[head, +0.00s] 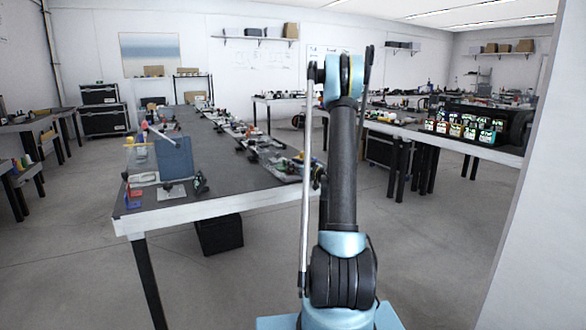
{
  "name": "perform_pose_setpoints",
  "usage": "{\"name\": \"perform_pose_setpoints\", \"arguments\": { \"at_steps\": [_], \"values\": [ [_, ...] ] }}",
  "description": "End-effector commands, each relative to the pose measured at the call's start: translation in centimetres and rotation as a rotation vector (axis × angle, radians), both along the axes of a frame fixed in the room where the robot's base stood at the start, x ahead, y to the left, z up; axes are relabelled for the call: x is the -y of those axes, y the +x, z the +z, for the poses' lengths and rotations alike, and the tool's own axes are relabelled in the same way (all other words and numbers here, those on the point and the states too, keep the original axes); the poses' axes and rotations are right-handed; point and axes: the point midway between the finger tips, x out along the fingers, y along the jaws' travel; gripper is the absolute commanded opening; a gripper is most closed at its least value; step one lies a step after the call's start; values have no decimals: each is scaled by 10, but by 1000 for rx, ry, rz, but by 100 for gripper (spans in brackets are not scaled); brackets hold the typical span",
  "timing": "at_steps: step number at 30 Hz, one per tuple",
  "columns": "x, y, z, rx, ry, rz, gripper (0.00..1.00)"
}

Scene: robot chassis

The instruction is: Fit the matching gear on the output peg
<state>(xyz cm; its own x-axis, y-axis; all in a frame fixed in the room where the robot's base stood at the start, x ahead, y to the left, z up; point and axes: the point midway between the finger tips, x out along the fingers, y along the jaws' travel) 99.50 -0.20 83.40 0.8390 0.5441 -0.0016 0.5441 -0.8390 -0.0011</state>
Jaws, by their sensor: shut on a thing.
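In the head view my arm rises through the middle of the picture and hides what lies behind it. My gripper cannot be made out; it is hidden behind the arm or out of frame. No gear and no output peg can be told apart at this size. On the near-left end of the long dark-topped table (225,192) stands an upright blue-grey panel (175,160). A light flat plate (172,190) lies in front of it. A small red and blue item (131,195) is at the left edge, and a yellow item (138,146) is behind it.
Small parts (262,145) line the table's right side, close to my arm. A black box (219,234) is under the table. A right-hand bench (450,143) carries a rack of colourful items (466,127). A white wall (530,230) bounds the right. The floor left of my base is open.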

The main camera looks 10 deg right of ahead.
Motion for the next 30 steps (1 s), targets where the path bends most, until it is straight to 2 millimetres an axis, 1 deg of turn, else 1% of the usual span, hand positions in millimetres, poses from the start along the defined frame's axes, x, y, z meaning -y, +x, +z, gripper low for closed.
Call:
{"name": "perform_pose_setpoints", "arguments": {
  "at_steps": [9, 10, 11, 21, 30],
  "values": [
    [0, 0, -5, 0, 0, 0, 0],
    [0, 0, -5, 0, 0, 0, 31],
    [0, 0, -5, 0, 0, 0, 33],
    [1, -1, -5, 0, 0, 0, 33],
    [11, -16, -5, 0, 0, -1, 33]
  ]
}}
